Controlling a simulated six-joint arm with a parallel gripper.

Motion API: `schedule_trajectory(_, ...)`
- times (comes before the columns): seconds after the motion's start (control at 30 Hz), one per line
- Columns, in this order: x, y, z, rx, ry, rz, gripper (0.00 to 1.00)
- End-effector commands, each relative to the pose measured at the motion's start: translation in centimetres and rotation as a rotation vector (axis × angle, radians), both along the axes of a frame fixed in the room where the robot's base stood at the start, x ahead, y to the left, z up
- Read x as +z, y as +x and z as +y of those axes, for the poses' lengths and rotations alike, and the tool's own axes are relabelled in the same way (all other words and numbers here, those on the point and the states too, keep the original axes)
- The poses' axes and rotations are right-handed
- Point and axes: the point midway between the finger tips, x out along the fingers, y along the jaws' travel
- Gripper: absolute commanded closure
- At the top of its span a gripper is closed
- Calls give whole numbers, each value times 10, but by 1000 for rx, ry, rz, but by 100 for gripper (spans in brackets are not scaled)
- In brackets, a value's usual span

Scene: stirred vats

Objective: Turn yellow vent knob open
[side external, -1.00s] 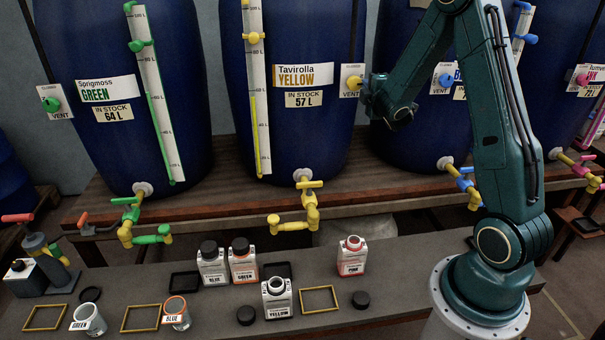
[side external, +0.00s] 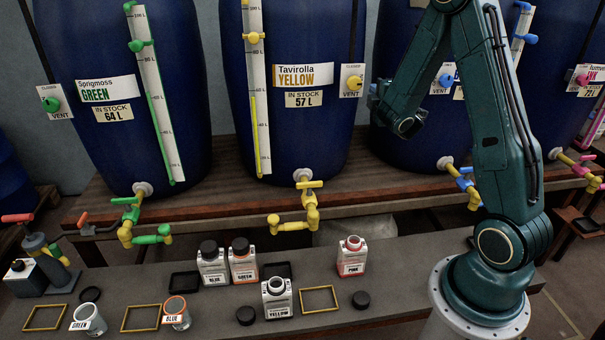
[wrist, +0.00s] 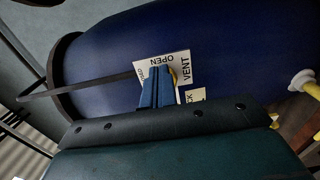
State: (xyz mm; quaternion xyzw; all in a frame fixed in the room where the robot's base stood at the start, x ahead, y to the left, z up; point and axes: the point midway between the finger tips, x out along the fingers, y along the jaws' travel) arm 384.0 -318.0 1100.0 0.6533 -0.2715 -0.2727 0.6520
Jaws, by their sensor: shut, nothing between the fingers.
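The yellow vent knob (side external: 354,82) sits on a white plate marked VENT (side external: 352,94) on the right side of the Tavirolla YELLOW vat (side external: 300,130). "CLOSED" stands above it. I cannot tell which way the knob is turned. My gripper (side external: 372,92) is just right of the plate in the side view, with a small gap to the knob. In the wrist view my gripper's blue fingers (wrist: 162,70) are together and empty. They partly hide the yellow knob (wrist: 174,77) and the plate, where "OPEN" and "VENT" (wrist: 187,70) can be read.
The green vat (side external: 130,140) stands to the left, and another blue vat is close behind my forearm. Yellow tap (side external: 310,200) juts out below. The front bench holds several bottles, jars (side external: 277,300) and frames.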

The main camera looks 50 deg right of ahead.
Motion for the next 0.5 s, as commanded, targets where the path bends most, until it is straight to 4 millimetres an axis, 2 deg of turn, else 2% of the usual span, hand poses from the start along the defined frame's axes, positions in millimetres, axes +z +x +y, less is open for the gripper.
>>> schedule_trajectory(0.5,1,-15,17,5,-2,-1,100)
